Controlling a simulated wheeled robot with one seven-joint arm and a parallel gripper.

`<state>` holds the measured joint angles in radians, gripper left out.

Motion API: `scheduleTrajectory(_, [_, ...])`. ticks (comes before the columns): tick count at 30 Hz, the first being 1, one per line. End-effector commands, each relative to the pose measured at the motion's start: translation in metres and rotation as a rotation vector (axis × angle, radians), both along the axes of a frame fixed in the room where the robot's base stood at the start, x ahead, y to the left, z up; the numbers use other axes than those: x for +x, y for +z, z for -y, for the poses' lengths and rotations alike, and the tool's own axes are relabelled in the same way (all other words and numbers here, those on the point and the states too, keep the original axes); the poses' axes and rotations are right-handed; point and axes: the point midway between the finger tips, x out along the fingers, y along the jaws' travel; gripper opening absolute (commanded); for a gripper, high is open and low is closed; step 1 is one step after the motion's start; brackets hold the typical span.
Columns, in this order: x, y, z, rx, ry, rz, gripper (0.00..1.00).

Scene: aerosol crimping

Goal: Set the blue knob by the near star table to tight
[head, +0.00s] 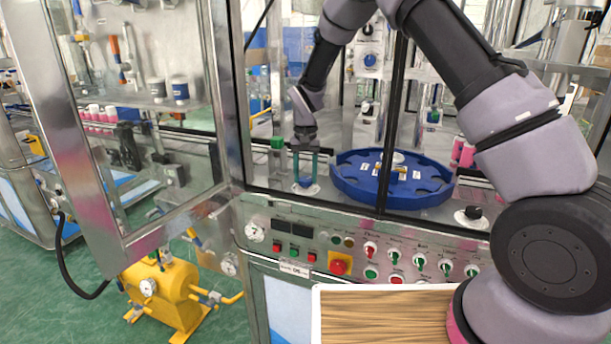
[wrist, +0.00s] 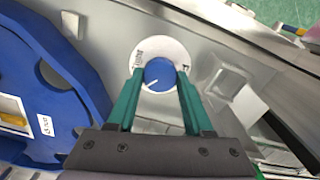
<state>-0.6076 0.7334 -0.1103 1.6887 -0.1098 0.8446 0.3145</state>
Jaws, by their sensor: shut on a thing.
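The blue knob (head: 305,182) sits on a round white dial plate left of the near star table (head: 350,186). Printed words on the white plate (wrist: 180,52) are too small to read surely. My gripper (head: 306,176) reaches down over the knob, and its green fingers (wrist: 157,85) stand on either side of it, shut on it. The blue star table also shows at the left of the wrist view (wrist: 60,125).
A green-topped block (head: 277,143) stands just left of my gripper. A black knob (head: 473,212) on a white plate is right of the star table. The cabinet's front panel carries buttons and a red stop button (head: 340,263). A metal frame post (head: 229,100) rises at left.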

Motion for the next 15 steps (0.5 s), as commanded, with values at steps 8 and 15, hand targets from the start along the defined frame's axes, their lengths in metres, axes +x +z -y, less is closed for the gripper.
scheduleTrajectory(8, [0.0001, 0.0002, -0.0001, 0.0, -0.12, 0.0, 0.0])
scheduleTrajectory(15, [0.0002, 0.0002, 0.0, 0.0, -0.157, 0.0, 0.0])
